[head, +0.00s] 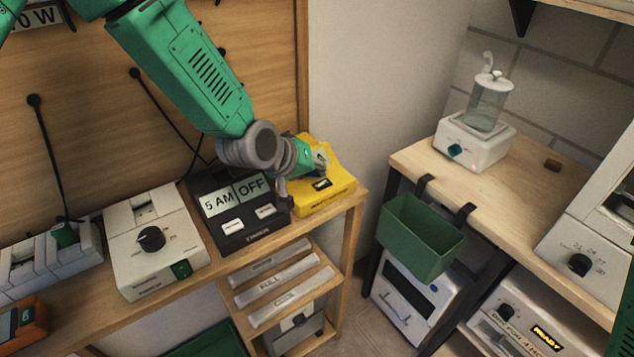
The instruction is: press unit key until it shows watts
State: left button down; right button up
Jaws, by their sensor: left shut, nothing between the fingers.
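A yellow device (340,197) with a small dark display (322,184) lies at the right end of the wooden bench. The reading on that display is too small to tell. Beside it on the left is a black box (238,238) showing "5 AM" and "OFF", with two white keys (233,224) below. My left gripper (284,198) is shut and empty, pointing down by the black box's right edge, next to the yellow device. I cannot tell whether it touches either. The arm and gripper hide part of both devices. My right gripper is not in view.
A white box with a black knob (152,238) stands left of the black box. A shelf with labelled strips (279,281) is below. Across a gap, a green bin (422,238) hangs from another bench (520,197) that carries a white device with a clear jar (488,103).

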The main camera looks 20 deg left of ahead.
pick_arm(q)
jog(key=shift+d+r, duration=0.1)
jog(key=shift+d, duration=0.95)
jog(key=shift+a+f, duration=0.25)
jog(key=shift+a, duration=0.35)
jog(key=shift+a+f, duration=0.2)
jog(key=shift+a, duration=0.35)
jog(key=shift+a+f, duration=0.1)
jog(key=shift+a, duration=0.2)
jog(key=shift+d, duration=0.9)
jog(key=shift+a+f+b, duration=0.15)
jog(key=shift+a+b, duration=0.15)
jog(key=shift+a, duration=0.15)
jog(key=shift+s+a, duration=0.1)
jog(key=shift+a, duration=0.2)
jog(key=shift+d+r, duration=0.3)
jog(key=shift+d, duration=0.45)
jog(key=shift+d+r+p, duration=0.5)
jog(key=shift+d+p, duration=0.15)
jog(key=shift+p, duration=0.05)
jog(key=shift+a, duration=0.35)
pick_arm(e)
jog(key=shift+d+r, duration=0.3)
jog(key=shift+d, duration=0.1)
